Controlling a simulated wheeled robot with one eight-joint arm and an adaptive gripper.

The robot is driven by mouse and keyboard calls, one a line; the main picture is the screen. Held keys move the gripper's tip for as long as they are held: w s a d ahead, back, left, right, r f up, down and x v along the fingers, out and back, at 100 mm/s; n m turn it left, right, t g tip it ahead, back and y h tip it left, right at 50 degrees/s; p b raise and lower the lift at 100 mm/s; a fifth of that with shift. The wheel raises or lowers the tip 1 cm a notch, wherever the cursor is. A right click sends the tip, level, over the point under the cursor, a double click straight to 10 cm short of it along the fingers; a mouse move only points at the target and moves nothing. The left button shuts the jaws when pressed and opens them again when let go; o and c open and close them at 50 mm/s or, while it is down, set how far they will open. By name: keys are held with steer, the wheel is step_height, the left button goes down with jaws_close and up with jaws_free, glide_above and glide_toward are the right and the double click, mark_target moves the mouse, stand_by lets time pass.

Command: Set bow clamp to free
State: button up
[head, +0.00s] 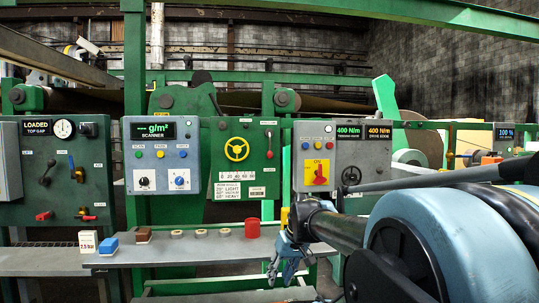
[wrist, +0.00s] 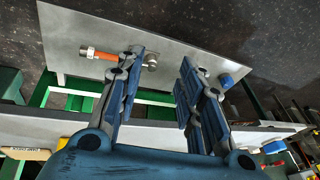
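The task's bow clamp may be on the middle green panel (head: 222,165) in the head view, but I cannot read its label for sure. The panel's controls do not show there.
Right of the middle panel is a grey box with a red-and-yellow switch (head: 317,172). An orange-handled tool (wrist: 97,54) lies below my gripper.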

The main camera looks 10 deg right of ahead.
steer(key=w+a+r+n+t+y, duration=0.2)
steer(key=w+r+y, duration=0.1)
steer(key=w+r, duration=0.75)
steer(key=n+t+y, duration=0.3)
steer(key=t+y, duration=0.1)
steer(key=t, duration=0.6)
glide_toward(270, 150)
steer(key=x, duration=1)
steer(key=shift+w+f, duration=0.15)
steer(key=shift+w, duration=0.2)
jaws_close()
